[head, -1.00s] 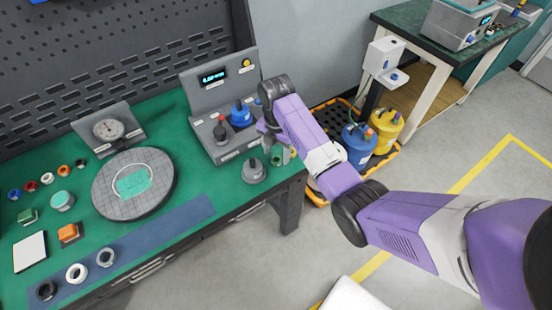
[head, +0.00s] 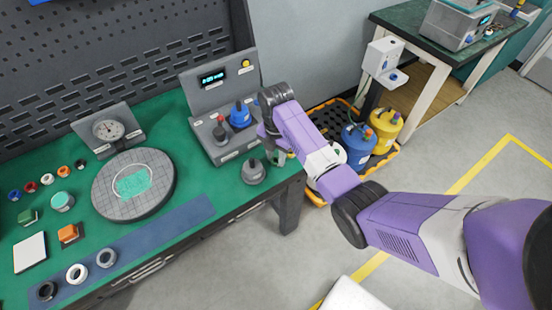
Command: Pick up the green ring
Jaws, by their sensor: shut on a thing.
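My gripper (head: 274,146) is at the right end of the green workbench, pointing down, partly hidden by my own purple arm. It is shut on a small green piece (head: 279,158), which looks like the green ring. Only a little of the piece shows beside the fingers, so its full shape is hidden. It is close to the bench top near the right edge; I cannot tell whether it touches the bench. A grey knobbed weight (head: 253,171) stands just left of it.
A round grey plate (head: 105,197), dial gauge (head: 109,130) and several small rings and blocks are farther left. Blue and yellow canisters (head: 386,127) stand beyond the bench.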

